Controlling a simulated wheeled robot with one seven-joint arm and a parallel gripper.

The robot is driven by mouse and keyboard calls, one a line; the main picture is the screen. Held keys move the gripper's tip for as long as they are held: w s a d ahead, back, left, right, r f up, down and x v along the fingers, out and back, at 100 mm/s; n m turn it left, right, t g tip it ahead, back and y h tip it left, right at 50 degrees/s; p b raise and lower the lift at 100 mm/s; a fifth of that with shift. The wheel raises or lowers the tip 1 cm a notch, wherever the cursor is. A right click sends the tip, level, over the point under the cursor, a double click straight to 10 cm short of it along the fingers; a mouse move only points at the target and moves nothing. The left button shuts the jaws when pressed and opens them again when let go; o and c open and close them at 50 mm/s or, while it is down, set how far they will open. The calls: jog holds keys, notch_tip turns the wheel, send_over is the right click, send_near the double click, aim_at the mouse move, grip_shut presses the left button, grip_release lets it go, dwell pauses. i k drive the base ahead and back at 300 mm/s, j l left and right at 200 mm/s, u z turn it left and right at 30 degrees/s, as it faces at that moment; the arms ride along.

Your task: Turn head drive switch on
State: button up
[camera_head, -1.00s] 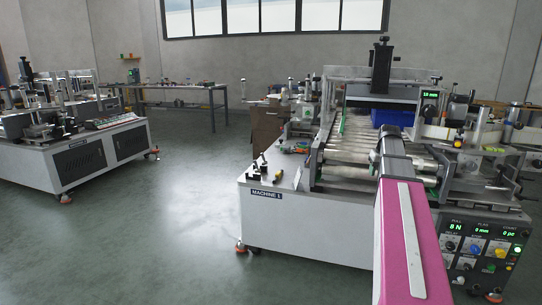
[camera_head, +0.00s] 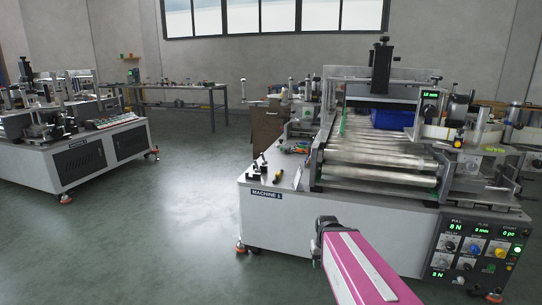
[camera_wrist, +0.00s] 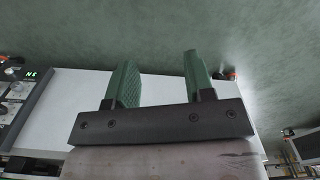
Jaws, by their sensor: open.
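The control panel (camera_head: 478,254) is on the front right of Machine 1 (camera_head: 330,225), with green displays, several knobs, including blue and yellow ones, and a lit green button. Its labels are too small to read, so I cannot tell which control is the head drive switch. A corner of the panel also shows at the left edge of the wrist view (camera_wrist: 14,105). My gripper (camera_head: 326,228) is in front of the machine's white front, left of the panel and apart from it. In the wrist view its two green fingers (camera_wrist: 158,78) stand apart with nothing between them.
The machine's top carries rollers (camera_head: 375,160), a blue bin (camera_head: 392,118) and small tools at the left corner. A second machine (camera_head: 75,140) stands far left and a workbench (camera_head: 175,88) at the back. The floor (camera_head: 180,220) between is clear.

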aim_at(467, 268)
jog(key=z, duration=1.7)
jog(key=i+l, duration=0.55)
jog(key=l, duration=0.9)
